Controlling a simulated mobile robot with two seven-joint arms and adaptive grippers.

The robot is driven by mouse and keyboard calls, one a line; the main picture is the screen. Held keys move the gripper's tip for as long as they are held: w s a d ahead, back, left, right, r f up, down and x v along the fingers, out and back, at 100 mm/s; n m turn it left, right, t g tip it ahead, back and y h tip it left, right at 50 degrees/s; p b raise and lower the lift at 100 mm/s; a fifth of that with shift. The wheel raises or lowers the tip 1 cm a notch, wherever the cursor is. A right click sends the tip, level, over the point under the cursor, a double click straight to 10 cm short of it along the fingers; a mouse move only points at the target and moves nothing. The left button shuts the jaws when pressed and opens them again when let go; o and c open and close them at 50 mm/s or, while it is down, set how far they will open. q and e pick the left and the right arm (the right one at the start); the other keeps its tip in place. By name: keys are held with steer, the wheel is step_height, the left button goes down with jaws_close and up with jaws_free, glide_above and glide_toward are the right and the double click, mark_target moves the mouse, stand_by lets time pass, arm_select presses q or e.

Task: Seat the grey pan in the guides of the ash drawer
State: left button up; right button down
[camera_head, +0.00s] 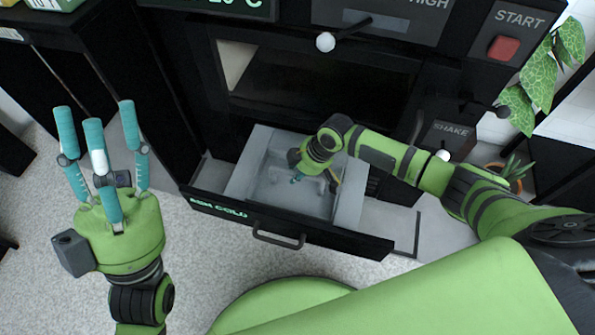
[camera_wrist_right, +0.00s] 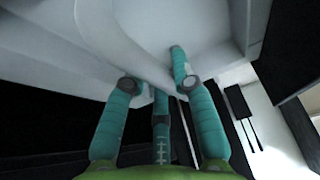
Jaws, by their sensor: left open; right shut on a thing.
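The light grey pan (camera_head: 258,160) is inside or just over the open black ash drawer (camera_head: 345,243), whose front reads "ASH COLD". Strips of the drawer floor show left and right of the pan. My right gripper (camera_head: 299,178) reaches down over the pan and is shut on part of it. In the right wrist view its teal fingers (camera_wrist_right: 158,84) close about a pale edge of the pan (camera_wrist_right: 120,40). I cannot tell whether the pan sits in the guides, which are hidden. My left gripper (camera_head: 98,125) is open and empty, fingers up, left of the drawer.
The drawer handle (camera_head: 279,238) faces the speckled floor. Above the drawer is a dark stove opening (camera_head: 320,85) with a white-knobbed lever (camera_head: 326,42). A red START button (camera_head: 503,47) and a SHAKE lever knob (camera_head: 443,155) are at right, near plants (camera_head: 540,75).

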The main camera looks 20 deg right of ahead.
steer(key=shift+f, duration=0.15)
steer(key=c, duration=1)
jaws_free()
